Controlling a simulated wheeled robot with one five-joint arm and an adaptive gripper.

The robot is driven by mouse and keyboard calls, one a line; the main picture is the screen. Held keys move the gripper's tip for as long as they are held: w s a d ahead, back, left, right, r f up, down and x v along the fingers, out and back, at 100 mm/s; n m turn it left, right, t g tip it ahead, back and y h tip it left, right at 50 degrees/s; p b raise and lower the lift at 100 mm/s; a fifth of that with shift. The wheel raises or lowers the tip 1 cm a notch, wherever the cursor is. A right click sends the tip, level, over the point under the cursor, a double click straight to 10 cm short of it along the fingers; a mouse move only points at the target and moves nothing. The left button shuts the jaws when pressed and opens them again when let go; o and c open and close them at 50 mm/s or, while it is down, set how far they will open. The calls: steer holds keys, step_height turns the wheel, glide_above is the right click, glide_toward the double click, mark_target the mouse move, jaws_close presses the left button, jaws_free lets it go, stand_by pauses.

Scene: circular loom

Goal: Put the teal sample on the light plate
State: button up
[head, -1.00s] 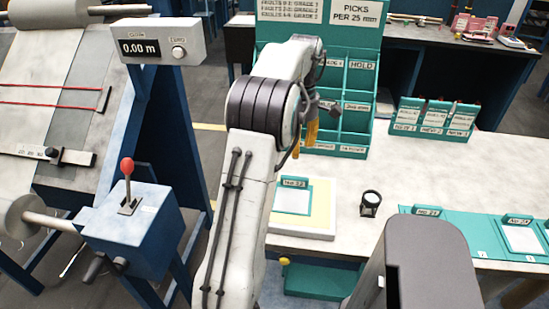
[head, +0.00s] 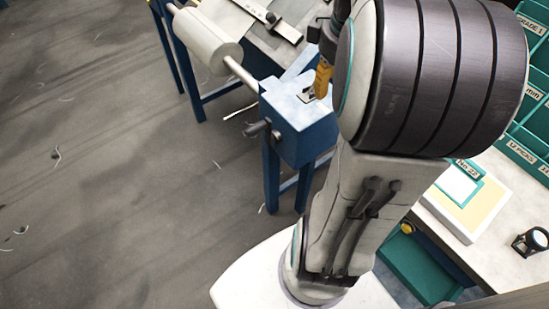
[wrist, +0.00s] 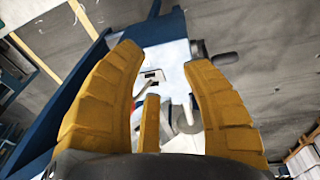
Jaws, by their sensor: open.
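A teal-edged card labelled "No 22" (head: 461,184) lies on a pale cream plate (head: 484,219) with white sides, at the right of the head view. I cannot tell whether this card is the teal sample. My gripper (wrist: 163,54) is open and empty in the wrist view, its yellow fingers spread. In the head view its yellow finger (head: 322,80) hangs in front of the blue box, far to the left of the plate. My arm hides much of the middle of the head view. Neither card nor plate is recognisable in the wrist view.
The blue control box (head: 297,118) and the loom roller (head: 209,38) stand close to my gripper. A small black magnifier (head: 530,241) stands right of the plate. Teal pigeonholes (head: 527,140) rise behind the bench. The floor (head: 110,180) at left is open.

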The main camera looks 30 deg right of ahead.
steer(key=s+a+f+t, duration=0.1)
steer(key=s+a+f, duration=0.1)
steer(key=a, duration=0.7)
steer(key=s+a+f+t+y, duration=0.1)
steer(key=s+a+f, duration=0.2)
steer(key=a, duration=0.7)
steer(key=shift+s+a, duration=0.25)
steer(key=shift+s, duration=0.2)
